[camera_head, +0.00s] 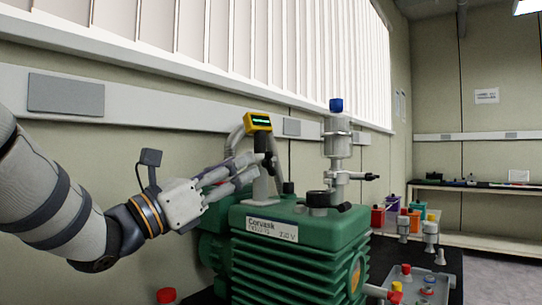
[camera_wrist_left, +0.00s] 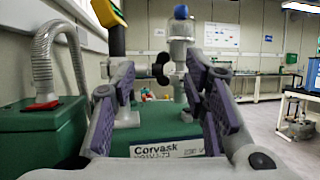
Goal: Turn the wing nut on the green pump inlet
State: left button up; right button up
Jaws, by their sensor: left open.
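The green pump (camera_head: 285,225) with a white label stands on a dark bench; it also shows in the left wrist view (camera_wrist_left: 165,115). A grey inlet pipe with a yellow gauge (camera_head: 258,122) rises from its top. A small black wing nut (camera_head: 269,161) sits on the side of this pipe, partly hidden; the left wrist view shows a black wing nut (camera_wrist_left: 159,70) between my fingers. My left gripper (camera_head: 252,168) is open and empty. Its fingertips are close to the inlet pipe; I cannot tell whether they touch it. My right gripper is out of view.
A second grey fitting with a blue cap (camera_head: 336,106) stands to the right on the pump. A ribbed hose (camera_wrist_left: 45,60) runs at the left in the wrist view. A tray (camera_head: 440,288) with small parts lies right of the pump. The wall is close behind.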

aim_at(265, 152)
pick_arm(q)
jog(key=x, duration=0.8)
jog(key=shift+w+d+f, duration=0.1)
jog(key=shift+w, duration=0.05)
grip_shut()
